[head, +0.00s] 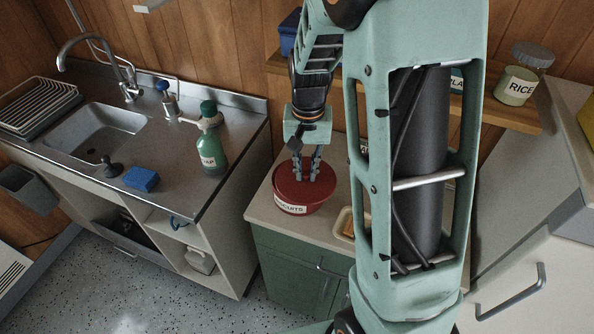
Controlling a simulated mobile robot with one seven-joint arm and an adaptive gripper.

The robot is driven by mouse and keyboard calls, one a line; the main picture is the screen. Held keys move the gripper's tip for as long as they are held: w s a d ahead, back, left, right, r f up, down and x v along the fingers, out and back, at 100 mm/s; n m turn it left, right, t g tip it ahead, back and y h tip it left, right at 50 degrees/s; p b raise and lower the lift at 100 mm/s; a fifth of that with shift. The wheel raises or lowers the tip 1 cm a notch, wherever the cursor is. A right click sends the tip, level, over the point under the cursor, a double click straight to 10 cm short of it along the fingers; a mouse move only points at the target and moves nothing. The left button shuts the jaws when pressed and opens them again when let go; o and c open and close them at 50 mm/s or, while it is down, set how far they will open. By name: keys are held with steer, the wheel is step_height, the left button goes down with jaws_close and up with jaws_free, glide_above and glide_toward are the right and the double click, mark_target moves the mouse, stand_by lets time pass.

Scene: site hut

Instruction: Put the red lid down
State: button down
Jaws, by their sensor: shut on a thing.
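A round red tin (312,209) labelled "BISCUITS" stands on the low counter (262,207) above the green cupboard. The red lid (287,184) is at the top of the tin, under my gripper. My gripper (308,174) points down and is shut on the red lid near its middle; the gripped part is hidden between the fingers. Lid and tin are the same red, so I cannot tell whether the lid touches the rim or is slightly above it.
A tray (344,222) lies right of the tin, partly behind my arm. A shelf (512,114) behind holds a RICE jar (519,85). Left is a steel sink unit with a green SOAP bottle (211,148) and a blue sponge (141,179). A narrow strip of low counter left of the tin is bare.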

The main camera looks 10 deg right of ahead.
mark_target(310, 184)
steer(key=r+m, duration=0.1)
steer(key=m, duration=0.1)
steer(key=s+r+m, duration=0.1)
steer(key=m, duration=0.1)
steer(key=s+m, duration=0.1)
steer(key=shift+d+r+m, duration=0.25)
steer(key=shift+r+m, duration=0.15)
steer(key=m, duration=0.1)
steer(key=s+r+m, duration=0.1)
steer(key=m, duration=0.1)
steer(key=s+r+m, duration=0.1)
steer(key=shift+d+m, duration=0.2)
steer(key=shift+m, duration=0.2)
steer(key=m, duration=0.2)
steer(key=s+r+m, duration=0.2)
steer(key=m, duration=0.1)
steer(key=shift+s+d+m, duration=0.2)
steer(key=shift+d+m, duration=0.05)
steer(key=shift+m, duration=0.05)
steer(key=s+m, duration=0.1)
steer(key=m, duration=0.1)
steer(key=r+m, duration=0.1)
steer(key=m, duration=0.1)
steer(key=s+r+m, duration=0.1)
steer(key=m, duration=0.1)
steer(key=shift+s+d, duration=0.25)
steer(key=shift+s, duration=0.1)
steer(key=shift+w+f, duration=0.1)
